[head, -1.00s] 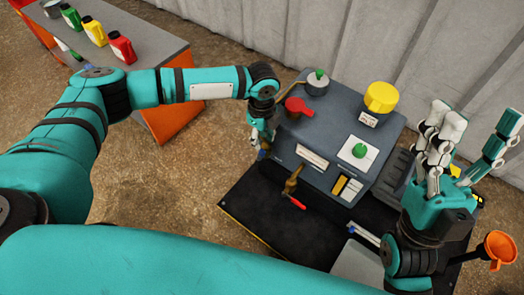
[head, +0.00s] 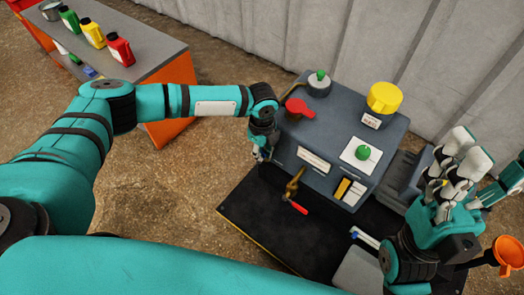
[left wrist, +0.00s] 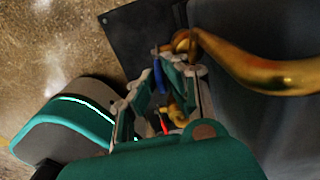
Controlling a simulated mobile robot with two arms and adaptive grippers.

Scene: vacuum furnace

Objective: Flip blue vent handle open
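The blue vent handle (left wrist: 158,74) shows in the left wrist view, below a brass fitting (left wrist: 182,42) on a curved brass pipe (left wrist: 265,72). My left gripper (left wrist: 160,92) is open, with its fingers on either side of the blue handle; I cannot tell whether they touch it. In the head view my left gripper (head: 262,152) is at the left side of the dark grey furnace unit (head: 325,130) and hides the handle. My right gripper (head: 455,165) is open and empty, to the right of the unit.
A brass valve with a red handle (head: 295,206) sits on the unit's front; the red handle also shows in the wrist view (left wrist: 165,124). A red lever (head: 299,107) and yellow cap (head: 384,97) are on top. A bench (head: 150,45) with bottles stands at the back left.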

